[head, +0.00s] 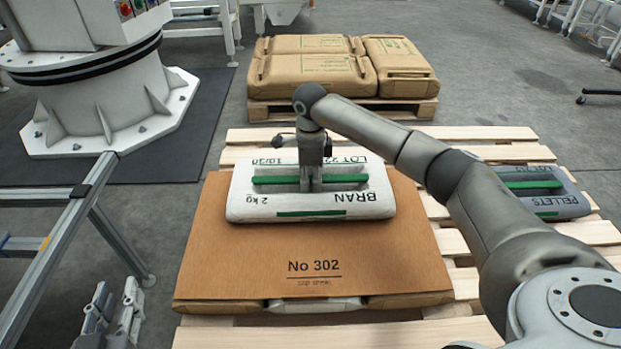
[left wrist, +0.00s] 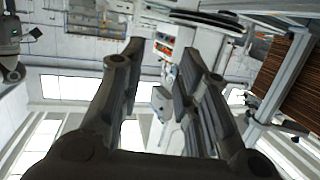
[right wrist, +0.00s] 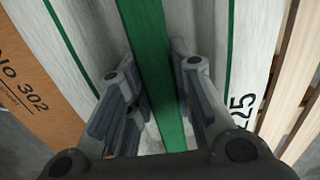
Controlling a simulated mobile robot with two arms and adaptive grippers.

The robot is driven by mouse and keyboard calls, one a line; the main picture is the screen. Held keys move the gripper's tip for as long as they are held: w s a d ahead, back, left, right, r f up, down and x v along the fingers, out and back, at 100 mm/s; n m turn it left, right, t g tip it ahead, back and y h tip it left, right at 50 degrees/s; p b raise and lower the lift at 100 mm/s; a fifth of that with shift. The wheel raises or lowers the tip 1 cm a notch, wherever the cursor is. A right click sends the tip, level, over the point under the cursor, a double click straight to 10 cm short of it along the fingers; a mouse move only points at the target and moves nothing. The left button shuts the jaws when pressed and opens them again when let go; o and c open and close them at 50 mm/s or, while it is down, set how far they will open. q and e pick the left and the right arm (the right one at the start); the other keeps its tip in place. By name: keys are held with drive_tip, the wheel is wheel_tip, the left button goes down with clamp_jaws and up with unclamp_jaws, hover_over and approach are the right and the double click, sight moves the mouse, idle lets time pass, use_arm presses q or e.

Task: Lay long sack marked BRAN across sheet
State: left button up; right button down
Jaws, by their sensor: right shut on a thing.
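The long white sack marked BRAN (head: 350,205), with green stripes, lies crosswise over the far part of the brown sheet marked No 302 (head: 235,265). The lettering on the sack is upside down in the head view. My right gripper (head: 312,182) points down at the sack's middle and is shut on its green strip, which runs between the fingers (right wrist: 150,60) in the right wrist view. I cannot tell whether the sack rests fully on the sheet or hangs just above it. My left gripper (head: 116,288) is open and empty at the lower left, away from the sack.
The sheet covers sacks on a wooden pallet (head: 460,250). A grey sack marked PELLETS (head: 535,187) lies at the pallet's right. Brown sacks (head: 310,75) are stacked on a second pallet behind. A white machine base (head: 100,110) and a metal rail (head: 60,235) stand at left.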

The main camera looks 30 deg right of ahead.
sight(310, 178)
drive_tip(key=shift+w+r, duration=0.15)
drive_tip(key=shift+r, duration=0.05)
drive_tip(key=c, duration=1.7)
unclamp_jaws()
drive_tip(key=shift+f, duration=0.25)
use_arm(q)
drive_tip(key=shift+r, duration=0.1)
use_arm(e)
drive_tip(key=o, duration=0.4)
drive_tip(key=shift+s, duration=0.2)
drive_tip(key=shift+r, duration=0.2)
use_arm(q)
drive_tip(key=s+a+f+g+y+p, duration=0.2)
drive_tip(key=s+a+f+g, duration=0.1)
drive_tip(key=s+f+g, duration=0.4)
wheel_tip(310, 178, down, 3)
drive_tip(key=shift+s+a+r+p, duration=0.1)
drive_tip(key=shift+s+a+p, duration=0.2)
drive_tip(key=shift+s, duration=0.2)
use_arm(e)
wheel_tip(310, 178, up, 12)
drive_tip(key=shift+f, duration=0.1)
